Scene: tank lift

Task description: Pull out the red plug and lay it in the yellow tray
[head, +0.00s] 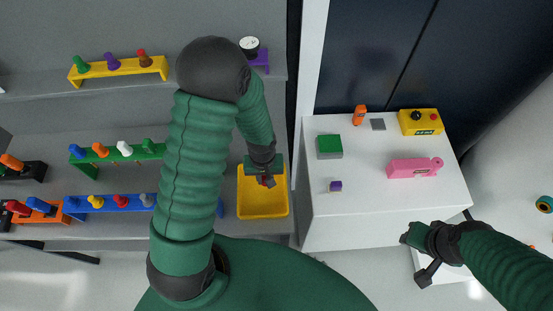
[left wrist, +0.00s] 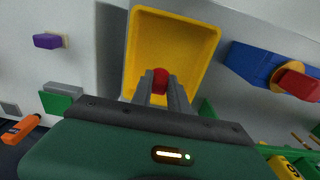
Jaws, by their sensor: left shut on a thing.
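My left gripper (head: 265,180) is over the yellow tray (head: 243,205) on the lower shelf. It is shut on a small red plug (head: 266,183), most of which the gripper hides in the head view. In the left wrist view the red plug (left wrist: 160,80) sits between the two grey fingers, in front of the yellow tray (left wrist: 172,35). I cannot tell whether the plug touches the tray floor. My right gripper (head: 418,254) is at the lower right, in front of the white table, away from the tray; its finger opening is unclear.
A blue rack (head: 75,208) with several coloured plugs stands left of the tray, partly behind my left arm. A green rack (head: 85,165) and a yellow rack (head: 120,67) also hold plugs. The white table (head: 380,205) at right carries a pink case (head: 410,168) and other objects.

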